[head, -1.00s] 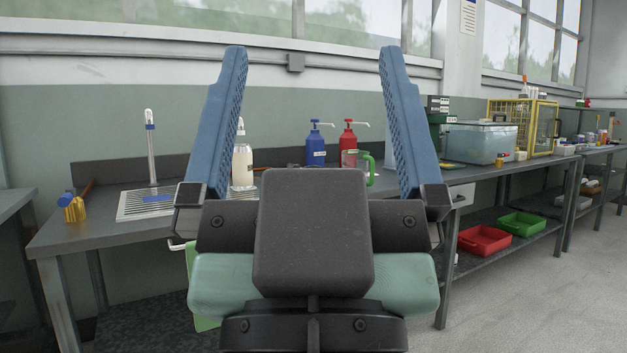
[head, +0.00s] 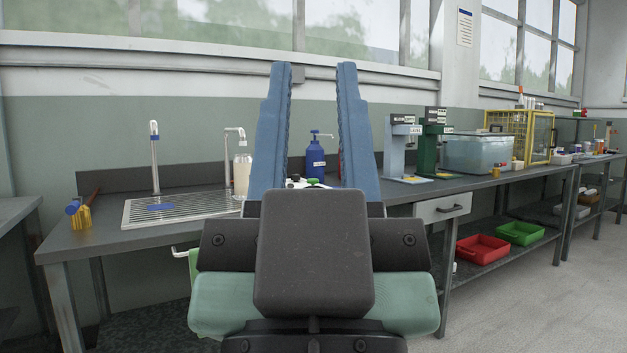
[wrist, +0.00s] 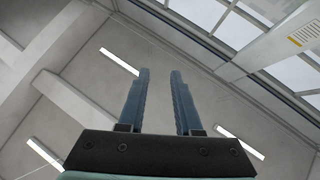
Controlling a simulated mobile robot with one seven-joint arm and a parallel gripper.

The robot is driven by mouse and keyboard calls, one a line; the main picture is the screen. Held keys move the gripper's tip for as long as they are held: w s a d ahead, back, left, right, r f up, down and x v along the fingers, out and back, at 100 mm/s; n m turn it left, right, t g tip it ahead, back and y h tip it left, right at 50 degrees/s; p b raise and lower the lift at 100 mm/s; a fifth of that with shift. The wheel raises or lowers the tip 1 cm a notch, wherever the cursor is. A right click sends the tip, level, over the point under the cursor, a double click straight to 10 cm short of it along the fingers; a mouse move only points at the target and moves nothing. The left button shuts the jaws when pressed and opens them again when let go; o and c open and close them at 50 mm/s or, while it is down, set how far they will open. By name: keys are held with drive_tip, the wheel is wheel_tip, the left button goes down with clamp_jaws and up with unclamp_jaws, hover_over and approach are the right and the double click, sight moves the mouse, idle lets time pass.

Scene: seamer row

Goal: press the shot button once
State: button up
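My gripper (head: 313,75) points upward in front of the bench in the head view, its two blue fingers partly apart with nothing between them. The wrist view also shows my gripper (wrist: 160,75) empty, aimed at the ceiling and windows. I cannot make out a button labelled shot. Small green, black and white parts (head: 311,182) show low between the fingers, mostly hidden behind my gripper. A light blue stand machine (head: 397,148) and a green one (head: 431,150) stand on the bench to the right; their small labels are too small to read surely.
A blue pump bottle (head: 315,160) stands behind the fingers. A cream bottle (head: 242,175) and a drain tray with taps (head: 190,207) are left. A clear tank (head: 478,152) and a yellow cage (head: 535,140) are right. Red (head: 482,250) and green (head: 520,234) trays sit below.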

clamp_jaws()
idle(1.2)
